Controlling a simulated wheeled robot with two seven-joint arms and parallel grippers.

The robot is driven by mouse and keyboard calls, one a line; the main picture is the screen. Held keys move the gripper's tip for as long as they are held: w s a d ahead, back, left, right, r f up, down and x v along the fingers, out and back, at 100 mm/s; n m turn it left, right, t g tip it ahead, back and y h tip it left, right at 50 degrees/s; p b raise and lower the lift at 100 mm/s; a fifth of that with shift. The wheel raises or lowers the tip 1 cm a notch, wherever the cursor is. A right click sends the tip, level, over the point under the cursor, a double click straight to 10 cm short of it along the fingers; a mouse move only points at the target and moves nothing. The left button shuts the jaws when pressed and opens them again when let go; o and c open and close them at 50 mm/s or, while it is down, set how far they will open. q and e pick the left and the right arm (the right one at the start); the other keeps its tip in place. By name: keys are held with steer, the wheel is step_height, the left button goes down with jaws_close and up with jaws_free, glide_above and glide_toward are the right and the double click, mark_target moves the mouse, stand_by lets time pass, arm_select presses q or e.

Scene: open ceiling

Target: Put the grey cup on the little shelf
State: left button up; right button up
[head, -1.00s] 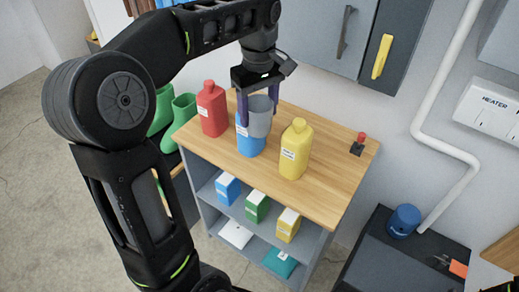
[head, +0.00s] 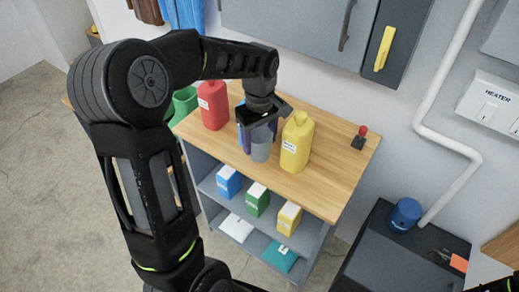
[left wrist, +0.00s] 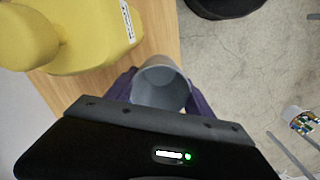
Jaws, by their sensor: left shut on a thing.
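My left gripper (head: 260,138) is shut on the grey cup (head: 261,150), with one dark finger on each side of it. The cup is upright near the front edge of the wooden top of a small shelf unit (head: 323,190). I cannot tell whether its base touches the wood. In the left wrist view the cup (left wrist: 161,86) shows its open, empty mouth between the purple fingers, with the wooden top on one side and the floor on the other.
On the top, a yellow bottle (head: 297,142) stands close right of the cup and a red bottle (head: 213,104) to the left. A blue bottle is mostly hidden behind my gripper. Small boxes, such as the green one (head: 256,199), stand on the shelf below.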

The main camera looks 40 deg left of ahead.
mark_target(260, 151)
arm_select(q)
steer(key=shift+f, duration=2.15)
steer(key=shift+f, duration=0.15)
steer(key=o, duration=1.5)
steer(key=shift+c, duration=0.2)
step_height(260, 151, up, 12)
steer(key=shift+r, duration=0.2)
steer(key=shift+c, duration=0.3)
